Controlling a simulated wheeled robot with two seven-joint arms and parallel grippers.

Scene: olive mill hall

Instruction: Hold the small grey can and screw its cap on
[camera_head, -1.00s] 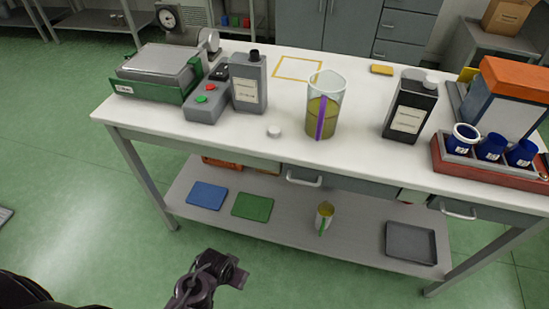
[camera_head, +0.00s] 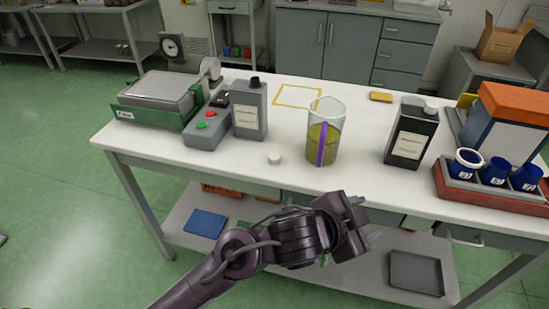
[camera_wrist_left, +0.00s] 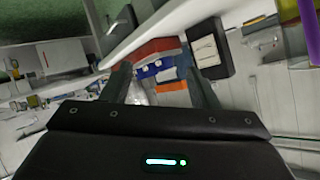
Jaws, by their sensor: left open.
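The small grey can (camera_head: 249,110) stands upright on the white table, left of the middle, with a pale label and a dark neck on top. A small white cap (camera_head: 274,158) lies loose on the table near the front edge, to the right of the can. My left gripper (camera_head: 368,218) is open and empty in front of the table's front edge, right of the can and cap and apart from both. Its two fingers (camera_wrist_left: 162,85) also show in the left wrist view, where neither can nor cap is clear. My right gripper is not in view.
A dark can (camera_head: 411,135) with white cap stands farther right, beside a red tray (camera_head: 490,190) with blue cups. A button box (camera_head: 205,125) and green scale (camera_head: 155,110) flank the grey can's left.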

